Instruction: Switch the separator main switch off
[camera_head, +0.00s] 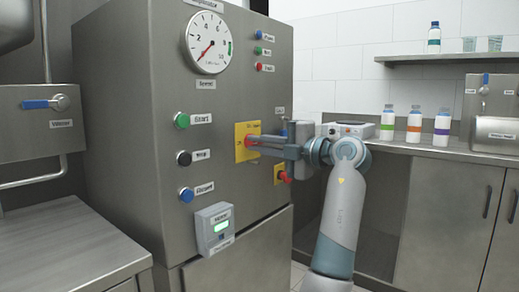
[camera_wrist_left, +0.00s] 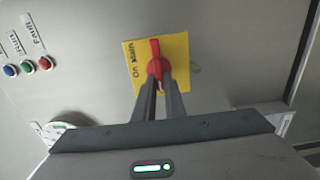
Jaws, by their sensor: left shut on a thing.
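The main switch is a red rotary handle on a yellow plate (camera_head: 240,152) on the grey separator cabinet (camera_head: 120,90). My left gripper (camera_head: 254,141) reaches it from the right and is shut on the red handle (camera_wrist_left: 155,66). In the left wrist view, the fingers sit either side of the handle's lower part, and its upper end points up the picture over the yellow plate (camera_wrist_left: 178,50). The label beside it reads "On" and "Main". The fingers hide much of the handle in the head view. My right gripper is not in view.
A second red switch (camera_head: 285,177) sits lower right on the cabinet, close under my gripper. Push buttons (camera_head: 182,121), a dial gauge (camera_head: 208,41) and a lit green display box (camera_head: 215,228) are on the front. Bottles (camera_head: 414,124) stand on the right counter.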

